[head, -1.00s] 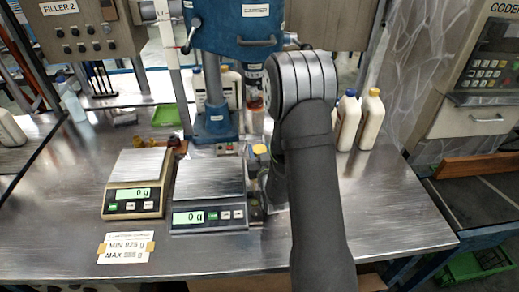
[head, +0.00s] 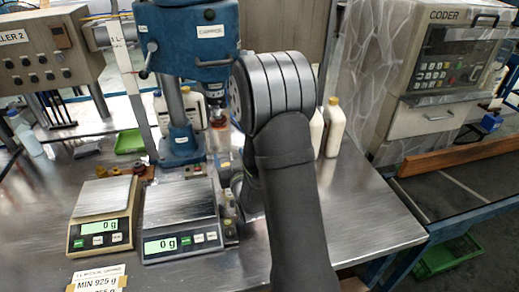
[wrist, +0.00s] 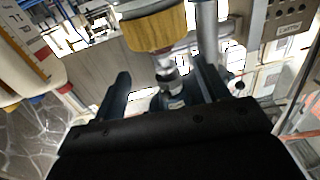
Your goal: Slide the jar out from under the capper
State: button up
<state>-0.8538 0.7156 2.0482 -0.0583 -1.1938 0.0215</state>
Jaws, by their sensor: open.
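The blue capper (head: 190,45) stands at the back of the steel bench in the head view. Under its head I see a small reddish-brown part (head: 217,118), which may be the jar; the arm hides much of that spot. My gripper is mostly hidden behind the arm in the head view. In the wrist view my gripper (wrist: 165,85) is open, with two dark fingers spread. A metallic part (wrist: 175,95) shows between and beyond the fingers. A yellowish round part (wrist: 155,30) is above them; I cannot tell what it belongs to. Nothing is visibly held.
Two scales (head: 100,225) (head: 180,215), both reading 0 g, are at front left. White bottles (head: 333,125) stand behind the arm on the right, others behind the capper (head: 193,108). A green tray (head: 130,142) is at back left. Front-right bench (head: 370,210) is clear.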

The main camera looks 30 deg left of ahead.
aim_at(227, 164)
jog(key=w+d+r, duration=0.3)
jog(key=d+r, duration=0.3)
jog(key=d, duration=0.4)
jog(key=shift+w, duration=0.2)
jog(key=shift+a, duration=0.1)
jog(key=s+a+f, duration=0.1)
jog(key=a+f, duration=0.1)
jog(key=a, duration=0.1)
jog(key=s+a+f, duration=0.1)
jog(key=a+f, duration=0.2)
jog(key=a, duration=0.1)
jog(key=s+a+f, duration=0.1)
jog(key=a+f, duration=0.1)
jog(key=a, duration=0.1)
jog(key=shift+s+a+f, duration=0.25)
jog(key=shift+s+a, duration=0.1)
jog(key=shift+a, duration=0.05)
jog(key=shift+a+f, duration=0.1)
jog(key=shift+f, duration=0.65)
jog(key=shift+r, duration=0.1)
